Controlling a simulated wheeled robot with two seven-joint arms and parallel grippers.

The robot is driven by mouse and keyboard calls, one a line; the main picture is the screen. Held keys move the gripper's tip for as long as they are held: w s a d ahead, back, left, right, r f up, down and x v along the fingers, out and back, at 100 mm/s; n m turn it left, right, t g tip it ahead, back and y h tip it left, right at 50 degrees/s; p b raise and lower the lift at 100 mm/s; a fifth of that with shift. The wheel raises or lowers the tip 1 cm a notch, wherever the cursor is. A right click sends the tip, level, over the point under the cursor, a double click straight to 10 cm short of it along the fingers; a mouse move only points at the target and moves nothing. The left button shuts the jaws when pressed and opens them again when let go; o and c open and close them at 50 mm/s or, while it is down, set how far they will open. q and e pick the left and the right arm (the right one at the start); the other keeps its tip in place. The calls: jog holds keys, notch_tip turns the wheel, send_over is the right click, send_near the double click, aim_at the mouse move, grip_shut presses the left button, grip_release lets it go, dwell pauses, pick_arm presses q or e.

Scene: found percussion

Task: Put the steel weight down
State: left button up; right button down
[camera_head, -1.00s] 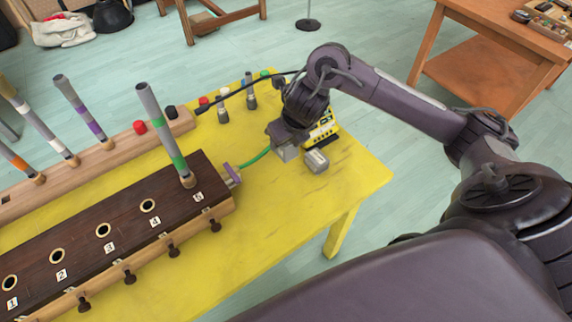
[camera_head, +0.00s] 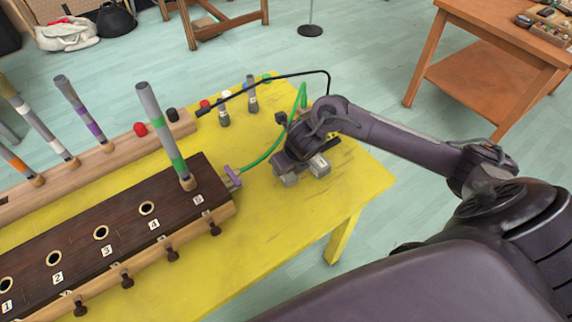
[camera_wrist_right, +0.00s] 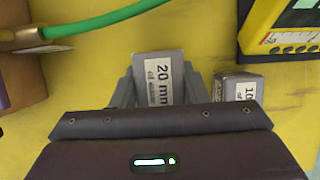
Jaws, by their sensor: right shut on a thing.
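The steel weight, a grey block with a white "20 mm" label (camera_wrist_right: 160,72), is between the two fingers of my right gripper (camera_wrist_right: 160,88) in the right wrist view. The gripper is shut on it. In the head view the right gripper (camera_head: 290,177) is low over the yellow table, right of the dark wooden box. Whether the weight touches the tabletop cannot be told. A second grey block, its label starting with "10" (camera_wrist_right: 240,88), is just right of the gripper; it also shows in the head view (camera_head: 320,166). My left gripper is not in view.
A yellow-cased meter (camera_wrist_right: 285,30) is at the upper right of the wrist view. A green hose (camera_head: 262,160) runs from a purple clamp (camera_head: 233,176) on the dark box (camera_head: 110,235). The yellow table (camera_head: 255,225) is bare toward its front right.

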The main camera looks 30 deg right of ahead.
jog(key=c, duration=0.8)
grip_release()
jog(key=p+v, duration=0.1)
jog(key=v, duration=1.1)
